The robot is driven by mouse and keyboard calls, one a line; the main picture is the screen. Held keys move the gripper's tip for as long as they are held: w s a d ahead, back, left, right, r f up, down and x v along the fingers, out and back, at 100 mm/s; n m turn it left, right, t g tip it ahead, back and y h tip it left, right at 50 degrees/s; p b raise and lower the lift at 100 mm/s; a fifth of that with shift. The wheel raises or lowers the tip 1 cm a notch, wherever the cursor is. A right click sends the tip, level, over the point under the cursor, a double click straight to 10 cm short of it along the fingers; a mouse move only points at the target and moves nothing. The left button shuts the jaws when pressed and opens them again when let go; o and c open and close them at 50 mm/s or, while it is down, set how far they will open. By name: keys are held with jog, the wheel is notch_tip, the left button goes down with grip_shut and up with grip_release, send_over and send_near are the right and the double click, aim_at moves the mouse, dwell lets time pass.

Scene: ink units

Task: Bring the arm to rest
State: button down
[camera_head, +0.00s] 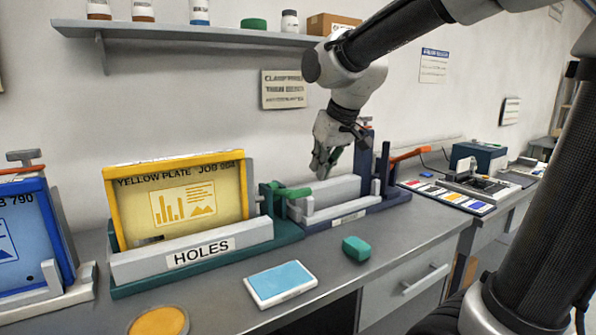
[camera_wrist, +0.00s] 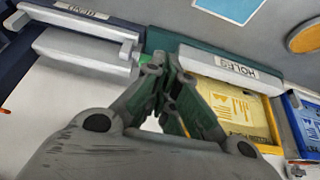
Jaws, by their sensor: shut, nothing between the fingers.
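My gripper (camera_head: 324,163) hangs from my arm above the workbench, near the back wall, pointing down. It is just right of the green clamp handle (camera_head: 292,192) and over the left end of the empty grey holder (camera_head: 335,195). Its fingers are together with nothing seen between them. In the wrist view my gripper (camera_wrist: 170,62) also shows closed, over the gap between the yellow plate's holder and the grey holder. My arm is bent, reaching in from the upper right.
The yellow plate (camera_head: 200,195) stands in the HOLES holder (camera_head: 140,264), a blue plate (camera_head: 28,235) at far left. A blue pad (camera_head: 281,281), a green block (camera_head: 356,248) and an orange disc (camera_head: 158,321) lie in front. The shelf (camera_head: 230,35) is above; the drawer (camera_head: 412,283) is shut.

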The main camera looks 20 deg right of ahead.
jog(key=s+d+f+m, duration=0.1)
jog(key=s+d, duration=0.2)
jog(key=s, duration=0.4)
jog(key=s+d+f+m+h, duration=0.1)
jog(key=s+d+f, duration=0.1)
jog(key=s+d, duration=0.2)
jog(key=s+d+f+m+g, duration=0.1)
jog(key=s+d, duration=0.3)
jog(key=s, duration=0.6)
jog(key=shift+f, duration=0.6)
